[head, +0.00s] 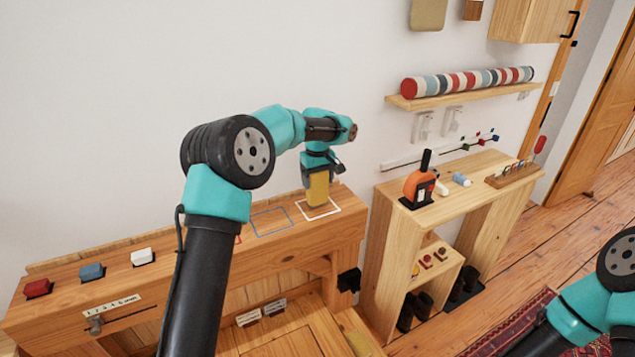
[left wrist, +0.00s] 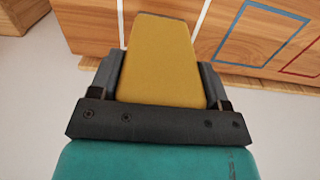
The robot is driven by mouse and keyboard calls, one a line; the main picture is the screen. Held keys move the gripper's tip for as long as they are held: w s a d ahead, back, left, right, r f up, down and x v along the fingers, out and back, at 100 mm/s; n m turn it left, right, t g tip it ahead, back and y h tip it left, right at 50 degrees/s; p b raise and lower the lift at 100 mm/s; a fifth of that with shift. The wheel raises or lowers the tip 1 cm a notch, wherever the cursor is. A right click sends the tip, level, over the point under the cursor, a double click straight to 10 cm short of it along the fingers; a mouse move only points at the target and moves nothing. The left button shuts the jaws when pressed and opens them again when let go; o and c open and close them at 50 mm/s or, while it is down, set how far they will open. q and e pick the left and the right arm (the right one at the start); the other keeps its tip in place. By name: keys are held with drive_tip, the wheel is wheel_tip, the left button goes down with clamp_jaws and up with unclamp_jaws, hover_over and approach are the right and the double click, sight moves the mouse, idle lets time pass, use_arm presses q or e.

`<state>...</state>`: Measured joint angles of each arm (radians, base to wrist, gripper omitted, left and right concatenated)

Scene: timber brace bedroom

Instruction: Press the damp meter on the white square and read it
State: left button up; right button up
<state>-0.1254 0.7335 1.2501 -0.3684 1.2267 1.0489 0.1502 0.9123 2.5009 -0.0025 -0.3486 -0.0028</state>
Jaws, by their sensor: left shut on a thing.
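The damp meter (head: 318,188) is a yellow block held upright in my left gripper (head: 317,180), its lower end over the white square (head: 333,210) outlined on the wooden ledge. I cannot tell whether its lower end touches the wood. In the left wrist view the yellow meter (left wrist: 162,62) sits between the two dark fingers of my left gripper (left wrist: 160,85), and part of the white outline (left wrist: 121,22) shows beside it. No readout on the meter faces either camera. My right arm is at the lower right of the head view; its gripper is out of the picture.
A blue square outline (head: 271,222) lies left of the white one, with a red outline (head: 239,240) partly hidden by my left arm. Red (head: 37,288), blue (head: 92,272) and white (head: 143,257) blocks stand along the ledge. A wooden stand (head: 462,200) with an orange tool (head: 418,187) is at right.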

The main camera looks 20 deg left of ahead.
use_arm(q)
drive_tip(key=shift+r, duration=3)
drive_tip(key=shift+s+d, duration=0.3)
drive_tip(key=shift+s, duration=0.2)
drive_tip(key=s+d+f, duration=0.1)
drive_tip(key=s+d, duration=0.1)
drive_tip(key=s, duration=0.5)
drive_tip(key=s+d, duration=0.3)
drive_tip(key=s, duration=0.4)
drive_tip(key=shift+f, duration=0.35)
drive_tip(key=w+a, duration=0.2)
drive_tip(key=w, duration=0.3)
drive_tip(key=w+a+f, duration=0.1)
drive_tip(key=w, duration=0.4)
drive_tip(key=w+a, duration=0.2)
drive_tip(key=w, duration=0.3)
drive_tip(key=shift+a+f, duration=0.2)
drive_tip(key=shift+a, duration=0.1)
